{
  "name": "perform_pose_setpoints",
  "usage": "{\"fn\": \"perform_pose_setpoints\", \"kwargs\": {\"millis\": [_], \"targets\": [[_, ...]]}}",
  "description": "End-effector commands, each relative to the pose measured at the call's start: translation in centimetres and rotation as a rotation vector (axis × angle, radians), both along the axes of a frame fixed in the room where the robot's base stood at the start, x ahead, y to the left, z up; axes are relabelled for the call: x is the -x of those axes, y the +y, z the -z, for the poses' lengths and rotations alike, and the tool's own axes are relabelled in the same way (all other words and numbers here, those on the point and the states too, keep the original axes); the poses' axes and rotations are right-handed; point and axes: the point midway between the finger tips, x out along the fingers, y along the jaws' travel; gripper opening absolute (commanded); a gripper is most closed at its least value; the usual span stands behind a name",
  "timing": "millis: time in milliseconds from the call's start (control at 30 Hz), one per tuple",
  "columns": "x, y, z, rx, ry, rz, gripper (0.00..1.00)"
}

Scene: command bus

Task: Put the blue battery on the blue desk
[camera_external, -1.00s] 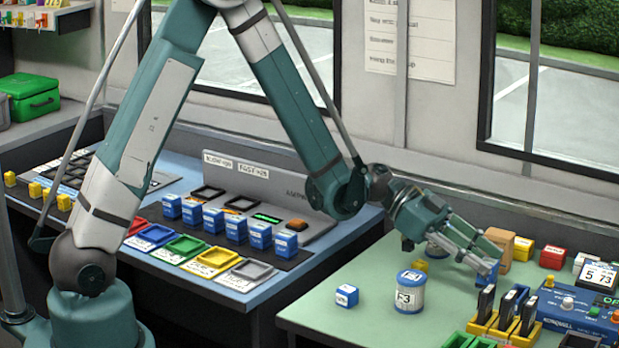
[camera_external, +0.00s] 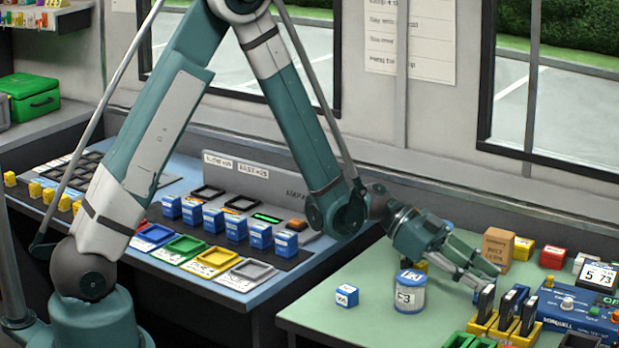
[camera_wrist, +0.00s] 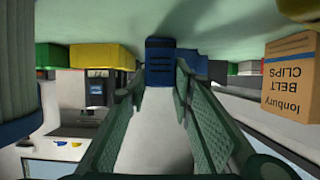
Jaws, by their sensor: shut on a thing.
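My gripper (camera_external: 482,278) is low over the right part of the green desk, pointing down and right. In the wrist view, its fingertips (camera_wrist: 160,68) are shut on a dark blue block, which looks like the blue battery (camera_wrist: 159,55). In the external view the block is mostly hidden by the fingers and a battery holder; whether it touches the desk is unclear. The blue desk (camera_external: 215,285) stands to the left, with a row of blue blocks (camera_external: 213,220) and several coloured trays on it.
The green desk (camera_external: 345,325) holds a white canister (camera_external: 409,292), a small blue-and-white cube (camera_external: 346,296), a yellow holder (camera_external: 495,329) with black batteries, a brown box (camera_external: 497,247) and a blue device (camera_external: 575,308). A grey upright panel (camera_external: 275,180) backs the blue desk.

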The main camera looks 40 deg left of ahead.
Motion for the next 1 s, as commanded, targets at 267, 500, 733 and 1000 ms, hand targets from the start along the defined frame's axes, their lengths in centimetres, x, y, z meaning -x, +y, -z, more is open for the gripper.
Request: {"fn": "perform_pose_setpoints", "kwargs": {"millis": [267,500,733,1000], "targets": [[0.01,0.00,0.00,0.000,0.000,0.000,0.10],[0.01,0.00,0.29,0.000,0.000,0.000,0.34],[0.01,0.00,0.27,0.000,0.000,0.000,0.39],[0.01,0.00,0.04,0.000,0.000,0.000,0.39]]}}
